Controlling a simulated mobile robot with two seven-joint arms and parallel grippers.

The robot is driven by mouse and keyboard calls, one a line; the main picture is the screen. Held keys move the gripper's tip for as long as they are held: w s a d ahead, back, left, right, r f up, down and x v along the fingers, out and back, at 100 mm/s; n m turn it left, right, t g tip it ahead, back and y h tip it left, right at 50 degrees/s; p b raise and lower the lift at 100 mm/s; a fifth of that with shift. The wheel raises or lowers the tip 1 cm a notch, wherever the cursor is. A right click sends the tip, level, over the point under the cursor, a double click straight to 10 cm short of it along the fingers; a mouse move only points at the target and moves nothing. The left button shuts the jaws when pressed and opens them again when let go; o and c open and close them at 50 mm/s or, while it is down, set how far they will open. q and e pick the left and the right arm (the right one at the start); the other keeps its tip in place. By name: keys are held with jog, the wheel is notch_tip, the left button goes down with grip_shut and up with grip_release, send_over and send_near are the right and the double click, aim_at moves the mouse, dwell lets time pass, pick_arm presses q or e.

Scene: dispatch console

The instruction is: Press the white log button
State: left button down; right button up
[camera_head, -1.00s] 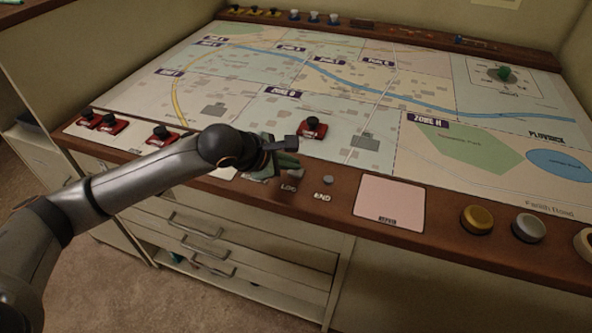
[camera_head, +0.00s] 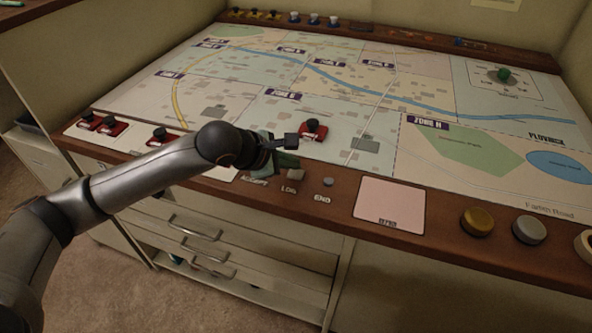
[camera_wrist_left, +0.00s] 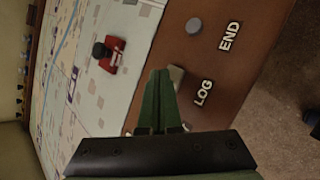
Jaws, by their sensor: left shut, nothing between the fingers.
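The white log button (camera_head: 296,174) is a small pale square on the brown front rail, above its LOG label. In the left wrist view the log button (camera_wrist_left: 177,76) is partly hidden behind the finger tips. My left gripper (camera_head: 288,160) is shut and empty, with green fingers just behind and left of the button in the head view. In the left wrist view the shut fingers (camera_wrist_left: 160,74) overlap the button's edge. I cannot tell whether they touch it; they look slightly above it. My right gripper is not in view.
A round grey END button (camera_head: 327,182) sits just right of the log button. A red block with a black knob (camera_head: 312,131) stands on the map behind. A pale pad (camera_head: 389,204) and a yellow button (camera_head: 477,221) lie farther right on the rail.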

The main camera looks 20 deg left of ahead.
aim_at(291, 175)
pick_arm(q)
jog(key=shift+r, duration=0.25)
jog(key=shift+r+p, duration=1.25)
jog(key=shift+r, duration=1.25)
jog(key=shift+f, duration=0.1)
